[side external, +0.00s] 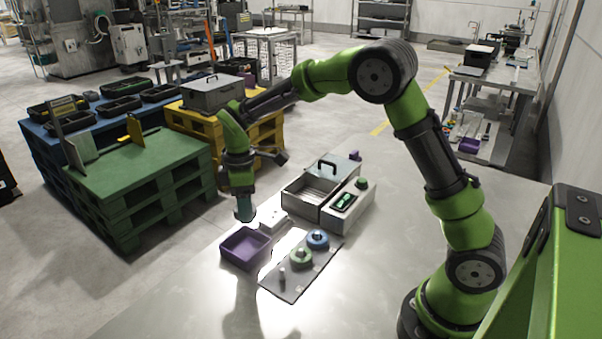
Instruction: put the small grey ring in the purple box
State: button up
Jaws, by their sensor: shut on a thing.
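The purple box (245,248) is an open, shallow tray on the table, left of a grey plate (306,272). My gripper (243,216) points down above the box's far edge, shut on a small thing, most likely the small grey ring. The ring is too small and too hidden by the fingers to make out. A green ring (301,257) and a blue ring (318,239) sit on the plate. A short pale peg (282,276) at the plate's near end shows no ring around it.
A metal washer box (312,193) with a black handle and a grey panel (348,204) stand behind the plate. A small white block (272,219) lies near the purple box. A green pallet (140,185) is at left. The table front is clear.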

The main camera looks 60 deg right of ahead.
jog(key=shift+s+a+f, duration=0.1)
jog(key=shift+s+a, duration=0.05)
jog(key=shift+a, duration=0.55)
jog(key=shift+a+f, duration=0.15)
jog(key=shift+f, duration=2.8)
jog(key=shift+f, duration=0.2)
jog(key=o, duration=1.5)
jog(key=shift+r, duration=0.1)
jog(key=shift+r, duration=3.7)
